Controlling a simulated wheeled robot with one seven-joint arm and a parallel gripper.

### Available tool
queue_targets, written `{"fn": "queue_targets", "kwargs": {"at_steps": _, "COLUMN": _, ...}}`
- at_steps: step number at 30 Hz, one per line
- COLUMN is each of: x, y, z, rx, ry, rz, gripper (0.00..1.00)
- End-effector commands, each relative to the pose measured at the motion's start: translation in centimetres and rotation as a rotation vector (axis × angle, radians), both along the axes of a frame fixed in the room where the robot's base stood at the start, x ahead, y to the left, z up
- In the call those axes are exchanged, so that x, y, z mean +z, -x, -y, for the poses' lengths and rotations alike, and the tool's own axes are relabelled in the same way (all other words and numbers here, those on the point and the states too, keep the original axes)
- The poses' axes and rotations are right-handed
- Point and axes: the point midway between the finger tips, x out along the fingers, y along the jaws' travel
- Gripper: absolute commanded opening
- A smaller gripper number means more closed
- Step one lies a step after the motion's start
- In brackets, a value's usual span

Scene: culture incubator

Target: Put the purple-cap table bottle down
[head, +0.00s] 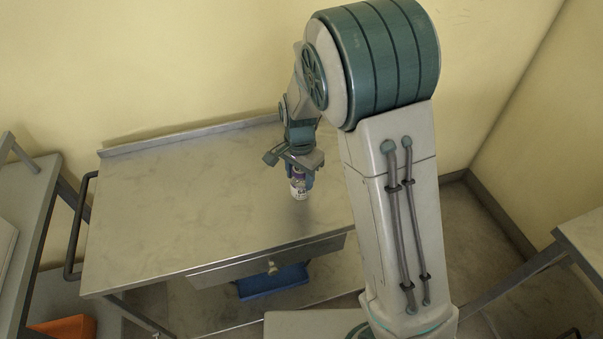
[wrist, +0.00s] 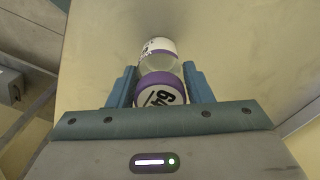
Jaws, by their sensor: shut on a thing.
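The purple-cap bottle (head: 298,187) is upright in my gripper (head: 303,176) over the right part of the metal table (head: 190,200). In the wrist view the bottle's purple-rimmed cap (wrist: 161,89) shows a number that looks like 64 or 49. My gripper (wrist: 161,88) has a blue finger on each side of the bottle and is shut on it. The bottle's base is at or just above the tabletop; I cannot tell whether it touches. My gripper hides part of its upper half in the head view.
The tabletop around the bottle is bare. A raised back edge (head: 190,134) runs along the wall. A drawer (head: 265,262) is under the front edge, with a blue object (head: 272,283) below. An orange bin (head: 65,328) is at lower left.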

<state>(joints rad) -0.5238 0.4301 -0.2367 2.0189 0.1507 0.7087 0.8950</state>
Motion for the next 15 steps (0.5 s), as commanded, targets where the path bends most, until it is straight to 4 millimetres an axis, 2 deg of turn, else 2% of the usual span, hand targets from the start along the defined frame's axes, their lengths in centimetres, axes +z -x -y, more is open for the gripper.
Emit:
{"fn": "queue_targets", "kwargs": {"at_steps": 10, "x": -0.44, "y": -0.01, "z": -0.01, "rx": 0.000, "ry": 0.000, "rz": 0.000, "gripper": 0.21}}
{"fn": "queue_targets", "kwargs": {"at_steps": 11, "x": -0.31, "y": 0.00, "z": 0.00, "rx": 0.000, "ry": 0.000, "rz": 0.000, "gripper": 0.54}}
{"fn": "queue_targets", "kwargs": {"at_steps": 12, "x": -0.28, "y": 0.00, "z": 0.00, "rx": 0.000, "ry": 0.000, "rz": 0.000, "gripper": 0.65}}
{"fn": "queue_targets", "kwargs": {"at_steps": 15, "x": -0.27, "y": 0.00, "z": 0.00, "rx": 0.000, "ry": 0.000, "rz": 0.000, "gripper": 0.68}}
